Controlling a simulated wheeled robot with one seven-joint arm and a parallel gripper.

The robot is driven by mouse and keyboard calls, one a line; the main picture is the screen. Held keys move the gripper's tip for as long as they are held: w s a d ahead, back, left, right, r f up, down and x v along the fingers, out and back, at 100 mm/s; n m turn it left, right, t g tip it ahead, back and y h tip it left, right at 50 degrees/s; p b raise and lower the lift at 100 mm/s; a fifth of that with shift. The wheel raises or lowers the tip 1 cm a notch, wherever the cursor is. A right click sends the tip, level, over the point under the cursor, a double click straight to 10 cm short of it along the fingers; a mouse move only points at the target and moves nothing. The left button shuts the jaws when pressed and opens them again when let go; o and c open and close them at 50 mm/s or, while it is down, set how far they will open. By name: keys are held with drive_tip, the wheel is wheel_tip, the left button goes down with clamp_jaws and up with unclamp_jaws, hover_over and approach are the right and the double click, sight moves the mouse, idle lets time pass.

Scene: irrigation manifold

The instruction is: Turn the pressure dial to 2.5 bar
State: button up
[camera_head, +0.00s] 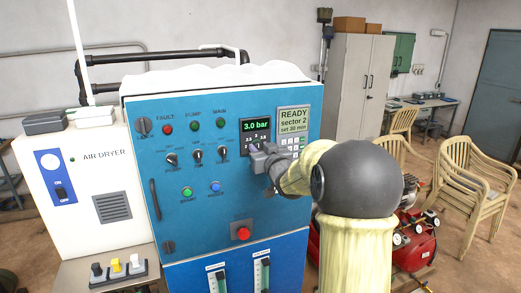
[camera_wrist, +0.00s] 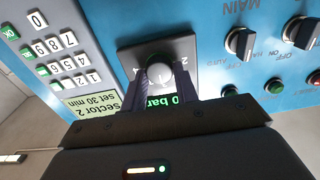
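Whether the fingers touch the knob is not clear. In the head view my gripper (camera_head: 262,161) is at the panel and hides most of the dial; a few scale figures show above it. The green display (camera_head: 255,125) above the dial reads 3.0 bar. In the wrist view the display (camera_wrist: 160,101) is upside down and partly covered.
The blue panel (camera_head: 180,240) carries switches, lamps and a red emergency button (camera_head: 243,233) below the dial. The keypad (camera_head: 289,145) sits close to the right of my gripper, under a READY screen (camera_head: 294,120). A white air dryer (camera_head: 80,200) stands at the left.

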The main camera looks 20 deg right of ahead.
drive_tip(key=shift+f+n+b, duration=0.15)
drive_tip(key=shift+n+b, duration=0.15)
drive_tip(key=shift+b, duration=0.45)
drive_tip(key=shift+a+n+b, duration=0.15)
drive_tip(key=shift+n+b, duration=3.95)
drive_tip(key=shift+b, duration=0.6)
drive_tip(key=o, duration=0.9)
drive_tip(key=shift+o, duration=0.2)
drive_tip(key=shift+s, duration=0.1)
